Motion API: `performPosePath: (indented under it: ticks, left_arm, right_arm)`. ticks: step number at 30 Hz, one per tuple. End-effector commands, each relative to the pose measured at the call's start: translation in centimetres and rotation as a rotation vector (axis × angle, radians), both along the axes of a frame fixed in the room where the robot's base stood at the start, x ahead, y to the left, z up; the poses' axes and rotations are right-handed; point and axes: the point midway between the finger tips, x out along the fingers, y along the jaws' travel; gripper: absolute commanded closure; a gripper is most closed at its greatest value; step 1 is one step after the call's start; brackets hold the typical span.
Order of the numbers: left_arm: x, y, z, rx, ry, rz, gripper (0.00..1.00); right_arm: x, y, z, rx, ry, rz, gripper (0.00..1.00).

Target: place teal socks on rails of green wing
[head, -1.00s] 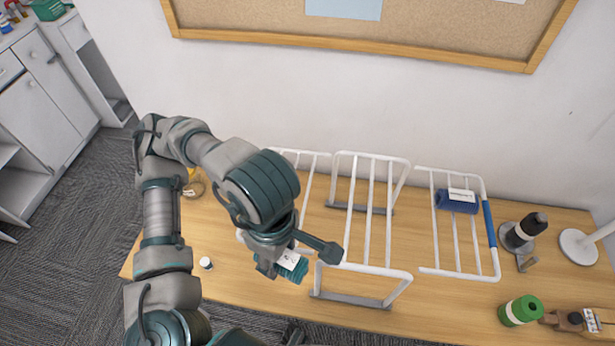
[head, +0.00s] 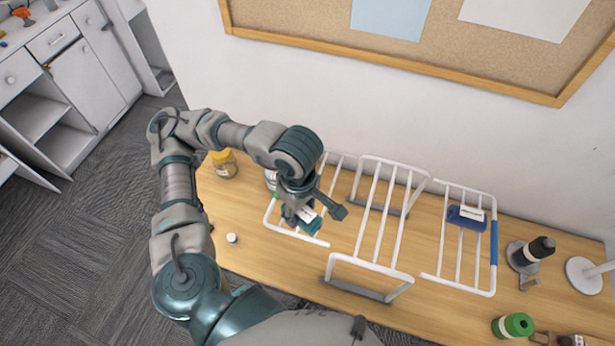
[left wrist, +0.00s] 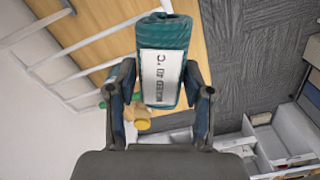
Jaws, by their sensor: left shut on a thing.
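The teal socks (head: 312,226), a rolled bundle with a white label, are held in my left gripper (head: 300,212). In the left wrist view the bundle (left wrist: 165,40) sits between both fingers, label facing the camera. The white drying rack has a left wing (head: 290,233) with a bit of green at its outer side, largely hidden by my arm; I take it as the green wing. The gripper and socks are over this wing's rails in the picture; I cannot tell whether the socks touch them. My right gripper is not in view.
Blue socks (head: 466,217) lie on the right wing, which has a blue sleeve (head: 494,242). The rack's middle section (head: 385,225) stands higher. A yellow-lidded jar (head: 224,165), a small white cap (head: 232,238) and a green roll (head: 513,326) are on the wooden table (head: 275,270).

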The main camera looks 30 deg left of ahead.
Motion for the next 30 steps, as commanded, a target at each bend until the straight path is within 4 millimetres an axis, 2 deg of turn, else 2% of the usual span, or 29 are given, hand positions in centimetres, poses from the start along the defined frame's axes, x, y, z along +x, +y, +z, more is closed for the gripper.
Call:
performPosePath:
  ticks: [1,6,9,12,14,21,30]
  left_arm:
    - [0.2,0.3,0.9,0.004,0.005,0.001,0.84]
    - [4.9,1.7,-0.4,0.004,0.003,0.005,0.84]
    - [6.8,2.3,-0.7,0.002,0.002,0.002,0.84]
    - [7.8,2.6,-0.9,0.003,0.002,-0.001,0.84]
    - [8.0,2.7,-1.1,0.003,0.002,-0.001,0.84]
    - [7.9,2.5,-4.0,0.005,0.001,-0.001,0.84]
    - [8.0,2.7,-4.6,0.002,0.001,-0.001,0.84]
  right_arm:
    - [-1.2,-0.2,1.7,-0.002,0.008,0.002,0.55]
    - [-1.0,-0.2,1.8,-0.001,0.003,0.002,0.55]
    - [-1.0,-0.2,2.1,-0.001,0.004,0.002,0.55]
    - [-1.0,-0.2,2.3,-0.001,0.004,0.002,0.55]
    - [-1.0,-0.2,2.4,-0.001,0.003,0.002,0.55]
    - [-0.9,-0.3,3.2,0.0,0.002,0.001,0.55]
    - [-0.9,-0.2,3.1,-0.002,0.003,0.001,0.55]
